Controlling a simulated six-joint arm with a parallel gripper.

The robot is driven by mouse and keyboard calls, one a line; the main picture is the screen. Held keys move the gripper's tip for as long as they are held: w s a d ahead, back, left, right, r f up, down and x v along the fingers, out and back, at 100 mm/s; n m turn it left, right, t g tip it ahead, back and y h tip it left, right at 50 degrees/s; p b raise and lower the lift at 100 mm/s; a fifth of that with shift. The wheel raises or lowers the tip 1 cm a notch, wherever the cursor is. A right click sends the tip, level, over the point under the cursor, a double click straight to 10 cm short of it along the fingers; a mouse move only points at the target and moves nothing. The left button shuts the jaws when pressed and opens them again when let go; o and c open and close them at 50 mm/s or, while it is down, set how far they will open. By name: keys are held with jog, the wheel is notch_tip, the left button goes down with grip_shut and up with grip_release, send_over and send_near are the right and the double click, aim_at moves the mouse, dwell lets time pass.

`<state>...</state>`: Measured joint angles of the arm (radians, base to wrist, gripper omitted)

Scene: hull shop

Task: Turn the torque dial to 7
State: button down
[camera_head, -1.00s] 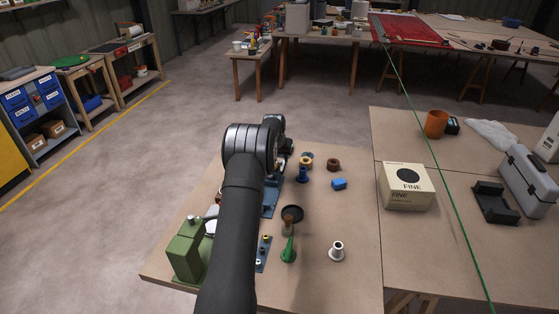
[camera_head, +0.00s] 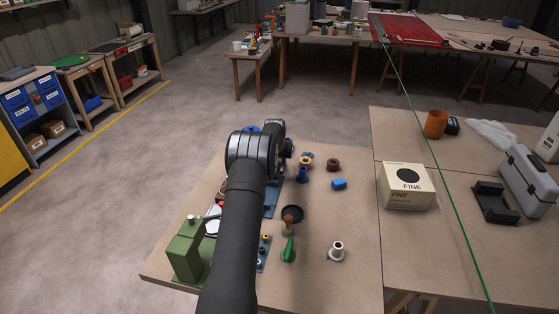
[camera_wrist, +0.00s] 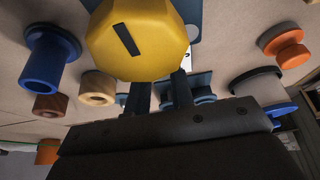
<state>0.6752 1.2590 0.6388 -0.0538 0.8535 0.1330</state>
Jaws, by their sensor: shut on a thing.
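The torque dial appears in the wrist view as a yellow faceted knob (camera_wrist: 140,38) with a black pointer slot on its face. It is at the top centre, close to the camera. My gripper (camera_wrist: 160,92) has its two dark fingers reaching up to the knob and is shut on it; the knob hides the fingertips. A sliver of white scale (camera_wrist: 188,58) shows beside the knob, but its numbers cannot be read. In the head view my arm hides the dial and the gripper; part of a blue base plate (camera_head: 271,203) shows beside the arm.
In the wrist view a blue flanged spool (camera_wrist: 45,60), a wooden ring (camera_wrist: 98,88) and an orange knob (camera_wrist: 287,48) stand around. In the head view a green machine (camera_head: 187,250), a green funnel (camera_head: 288,252) and a white flanged piece (camera_head: 337,251) stand nearby. The right tabletop is partly clear.

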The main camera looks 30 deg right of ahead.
jog(key=shift+n, duration=0.3)
jog(key=n, duration=0.2)
jog(key=n+t+y, duration=0.1)
jog(key=n, duration=0.1)
jog(key=shift+s+d, duration=0.1)
jog(key=shift+d, duration=0.1)
jog(key=shift+n+y, duration=0.8)
jog(key=shift+n, duration=0.7)
jog(key=c, duration=1.3)
grip_release()
jog(key=shift+o, duration=0.2)
jog(key=shift+r, duration=0.1)
jog(key=d+v, duration=0.1)
jog(key=v, duration=1.6)
jog(key=shift+s+a, duration=0.25)
jog(key=shift+s, duration=0.05)
